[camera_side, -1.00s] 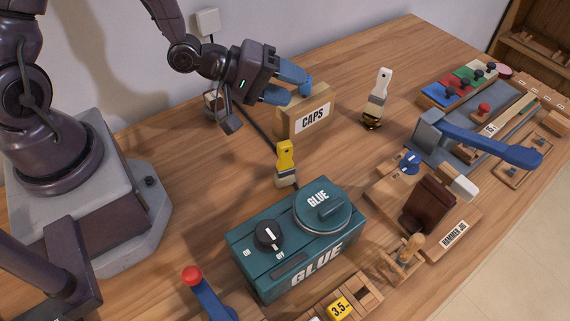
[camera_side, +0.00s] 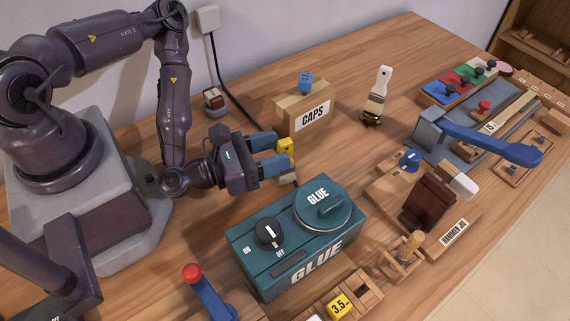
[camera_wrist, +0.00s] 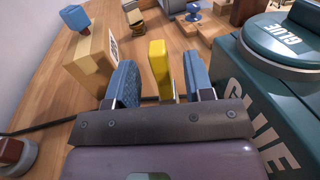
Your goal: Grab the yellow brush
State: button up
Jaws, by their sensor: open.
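The yellow brush (camera_side: 286,149) stands upright on the table behind the glue box, its yellow handle on top. In the side view my gripper (camera_side: 279,154) is low and level at the brush, with its blue fingers pointing right; they partly hide the brush's lower part. In the wrist view the yellow brush (camera_wrist: 159,68) stands between the two blue fingers of my gripper (camera_wrist: 160,84), with a visible gap on each side. The gripper is open.
The teal glue box (camera_side: 290,245) stands close in front of the gripper. The CAPS box (camera_side: 303,113) with a blue piece (camera_side: 305,83) on top is behind. A white-handled brush (camera_side: 379,92) stands farther right. A dark cable (camera_side: 228,85) runs behind the gripper.

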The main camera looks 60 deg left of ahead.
aim_at(292, 146)
jog(key=shift+x, duration=2.3)
grip_shut()
